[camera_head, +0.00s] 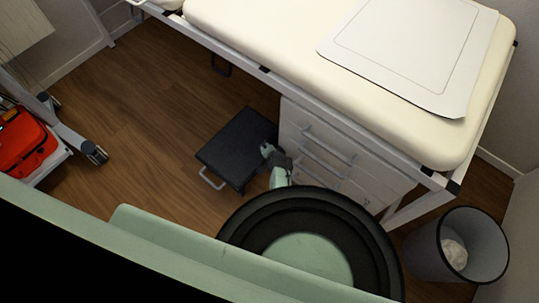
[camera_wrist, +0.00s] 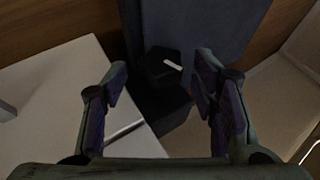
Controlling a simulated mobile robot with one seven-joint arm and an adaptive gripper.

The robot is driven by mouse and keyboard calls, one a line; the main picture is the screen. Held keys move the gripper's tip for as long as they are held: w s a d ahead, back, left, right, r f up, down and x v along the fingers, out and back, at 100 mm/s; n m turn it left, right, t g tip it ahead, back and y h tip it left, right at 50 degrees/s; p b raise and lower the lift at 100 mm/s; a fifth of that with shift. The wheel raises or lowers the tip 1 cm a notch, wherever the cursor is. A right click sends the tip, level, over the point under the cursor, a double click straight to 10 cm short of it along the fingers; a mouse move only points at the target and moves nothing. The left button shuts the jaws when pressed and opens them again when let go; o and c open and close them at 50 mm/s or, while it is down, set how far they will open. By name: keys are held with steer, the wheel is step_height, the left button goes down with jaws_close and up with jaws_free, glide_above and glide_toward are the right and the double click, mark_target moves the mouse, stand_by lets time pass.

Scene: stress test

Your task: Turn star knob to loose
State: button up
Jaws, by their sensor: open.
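A dark, faceted knob (camera_wrist: 160,62) with a short white mark on its top shows in the wrist view. I take it to be the star knob. It sits by a dark blue-grey panel (camera_wrist: 195,22), with a black block (camera_wrist: 165,108) below it. My gripper (camera_wrist: 161,75) is open, with one finger on each side of the knob in the picture. Whether the fingers touch it I cannot tell. In the head view my gripper (camera_head: 274,157) is small, beside the white drawer cabinet under the couch; the knob cannot be made out there.
The cream couch (camera_head: 270,30) overhangs the white drawer cabinet (camera_head: 325,150), whose handles stick out. A dark box-like stool (camera_head: 230,150) with a metal handle is left of my gripper. A bin (camera_head: 430,250) stands right, a red bag (camera_head: 20,140) left.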

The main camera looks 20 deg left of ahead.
steer(key=shift+w+a+f, duration=0.15)
steer(key=shift+w+f, duration=0.05)
steer(key=shift+f, duration=0.1)
steer(key=shift+c, duration=0.5)
